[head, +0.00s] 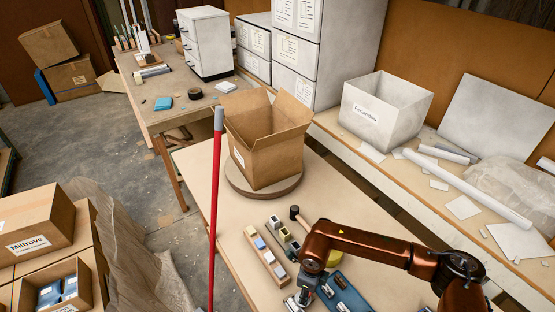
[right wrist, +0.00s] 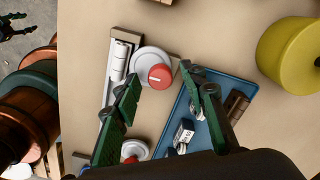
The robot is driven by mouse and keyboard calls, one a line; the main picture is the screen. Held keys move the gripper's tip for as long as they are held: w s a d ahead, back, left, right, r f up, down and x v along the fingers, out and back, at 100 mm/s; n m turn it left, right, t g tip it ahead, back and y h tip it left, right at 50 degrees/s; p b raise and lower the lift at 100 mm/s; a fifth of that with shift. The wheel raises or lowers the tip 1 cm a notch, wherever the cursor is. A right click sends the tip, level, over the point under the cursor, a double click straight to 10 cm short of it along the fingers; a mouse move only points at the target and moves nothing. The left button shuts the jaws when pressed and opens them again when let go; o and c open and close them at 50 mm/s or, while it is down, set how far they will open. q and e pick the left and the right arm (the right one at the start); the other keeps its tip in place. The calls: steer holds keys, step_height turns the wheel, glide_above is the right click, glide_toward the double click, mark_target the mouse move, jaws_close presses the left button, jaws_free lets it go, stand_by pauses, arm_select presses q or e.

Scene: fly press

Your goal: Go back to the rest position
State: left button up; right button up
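My right arm reaches in from the right in the head view, and its gripper (head: 303,298) points down at the table's near edge. In the right wrist view the green fingers of my right gripper (right wrist: 160,80) are spread with nothing held between them. Beyond the fingertips lies a red-capped white round part (right wrist: 160,76) on the table. Part of what looks like my left gripper (right wrist: 14,24) shows at the top left corner of that view, too small and cut off to tell its opening. My left arm does not show in the head view.
A blue tray (head: 343,296) with small parts and a wooden rack (head: 263,257) lie near the right gripper. An open cardboard box (head: 265,150) stands on a round turntable (head: 262,192). A red upright pole (head: 214,220) stands left of it. A yellow cylinder (right wrist: 292,55) is at right.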

steer(key=m+p, duration=0.2)
steer(key=m, duration=0.1)
steer(key=m+p, duration=0.1)
steer(key=shift+r+m, duration=0.25)
steer(key=shift+m, duration=0.05)
steer(key=m+p, duration=0.2)
steer(key=m, duration=0.1)
steer(key=shift+m, duration=0.3)
steer(key=m+p, duration=0.3)
steer(key=m, duration=0.1)
steer(key=shift+m, duration=0.3)
steer(key=shift+f+m+p, duration=0.2)
steer(key=shift+m+p, duration=0.45)
steer(key=shift+m, duration=0.65)
